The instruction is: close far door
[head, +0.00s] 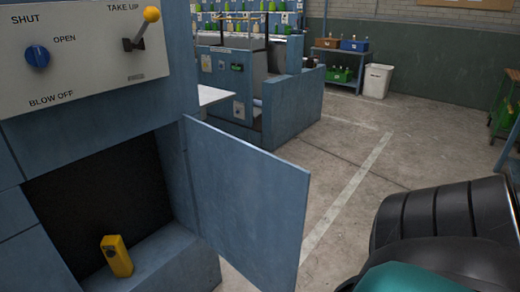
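A flat blue door (246,205) stands open on the blue machine. Its hinge side is at the right edge of a dark compartment opening (95,205), and its free edge points out to the right and toward me. No other door shows clearly, so I cannot tell for certain that this is the far one. Neither gripper shows. A black ribbed arm part of mine (440,215) fills the lower right, apart from the door in the picture.
A yellow object (117,256) stands on the opening's lower ledge. Above is a control panel (85,50) with a blue knob (37,57) and a yellow-tipped lever (148,20). Bare concrete floor (350,150) lies right of the door. A white bin (377,80) stands farther back.

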